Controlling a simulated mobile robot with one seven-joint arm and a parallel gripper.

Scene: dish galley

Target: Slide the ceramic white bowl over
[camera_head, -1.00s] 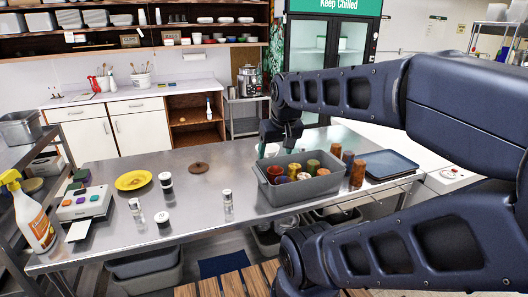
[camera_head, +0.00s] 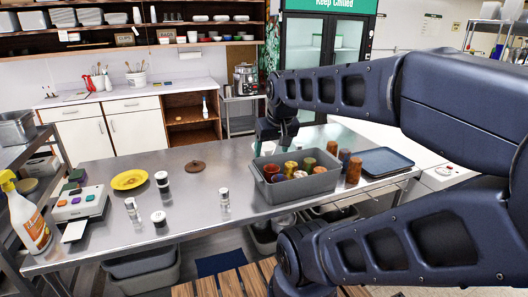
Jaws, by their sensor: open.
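A white rounded shape, likely the ceramic bowl (camera_head: 257,147), shows on the steel table (camera_head: 225,180) behind the grey bin. It is mostly hidden by my gripper and the bin's far rim. My gripper (camera_head: 272,146) points down at the bowl's place, just behind the bin. It is open with nothing visible in it. Whether its fingers touch the bowl cannot be told.
A grey bin (camera_head: 300,187) of cups stands in front of my gripper, with stacked cups (camera_head: 354,171) and a blue tray (camera_head: 385,161) to its right. Mid-table is mostly clear.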

